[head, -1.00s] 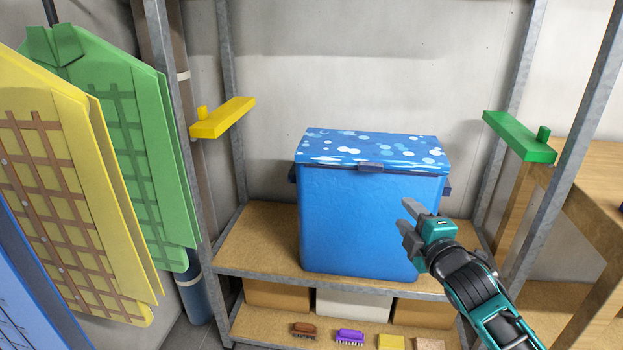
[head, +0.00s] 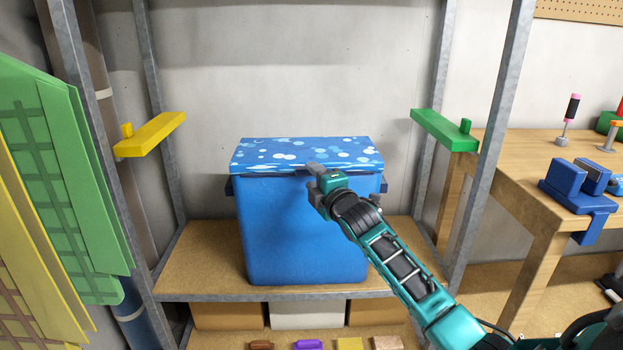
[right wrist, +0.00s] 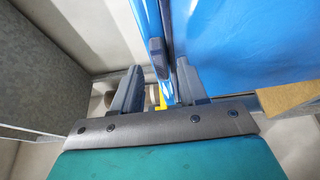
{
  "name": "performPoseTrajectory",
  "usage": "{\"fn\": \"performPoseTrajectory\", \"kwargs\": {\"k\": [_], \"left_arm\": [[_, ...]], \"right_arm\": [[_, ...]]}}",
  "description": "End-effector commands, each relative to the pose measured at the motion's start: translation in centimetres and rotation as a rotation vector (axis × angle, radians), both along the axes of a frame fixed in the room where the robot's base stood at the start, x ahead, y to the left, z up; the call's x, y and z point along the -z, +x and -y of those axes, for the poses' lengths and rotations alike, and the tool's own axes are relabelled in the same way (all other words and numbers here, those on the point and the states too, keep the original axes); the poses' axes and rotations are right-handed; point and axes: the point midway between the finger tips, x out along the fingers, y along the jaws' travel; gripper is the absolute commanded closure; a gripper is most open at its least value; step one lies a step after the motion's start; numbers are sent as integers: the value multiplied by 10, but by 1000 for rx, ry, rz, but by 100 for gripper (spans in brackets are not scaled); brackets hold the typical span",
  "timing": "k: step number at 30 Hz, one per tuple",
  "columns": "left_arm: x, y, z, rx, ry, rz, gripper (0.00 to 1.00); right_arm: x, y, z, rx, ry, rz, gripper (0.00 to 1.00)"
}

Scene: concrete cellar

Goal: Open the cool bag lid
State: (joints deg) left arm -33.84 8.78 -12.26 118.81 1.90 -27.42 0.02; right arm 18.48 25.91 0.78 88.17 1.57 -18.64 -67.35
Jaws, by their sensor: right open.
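The blue cool bag (head: 300,235) stands upright on the shelf, and its lid (head: 305,152), patterned with white and light-blue spots, lies shut on top. My right gripper (head: 315,182) is at the front upper edge of the bag, open and empty. In the right wrist view my two fingers (right wrist: 158,92) are apart, one on each side of the line of the lid's front edge. A dark lid tab (right wrist: 157,56) shows just beyond the fingertips, roughly between them. I cannot tell whether either finger touches it. In the head view my gripper partly hides the tab. My left gripper is not in view.
Metal posts flank the shelf (head: 200,258), with a yellow bracket (head: 150,134) at left and a green bracket (head: 443,130) at right. A wooden bench with a blue vise (head: 570,190) stands right. Boxes and brushes sit below. Space above the lid is clear.

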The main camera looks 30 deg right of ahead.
Motion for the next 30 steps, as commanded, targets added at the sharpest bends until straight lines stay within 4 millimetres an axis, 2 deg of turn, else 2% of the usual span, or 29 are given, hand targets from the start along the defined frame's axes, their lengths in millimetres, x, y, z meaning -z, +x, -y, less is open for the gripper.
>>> {"fn": "performPoseTrajectory", "kwargs": {"k": [6, 16, 30], "left_arm": [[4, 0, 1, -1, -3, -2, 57], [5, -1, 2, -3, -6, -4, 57], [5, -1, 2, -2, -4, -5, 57]], "right_arm": [[0, 16, 2, 0, 2, 1, 57], [0, 18, 2, -1, 1, 0, 57], [0, 18, 3, -1, 1, 0, 100]]}}
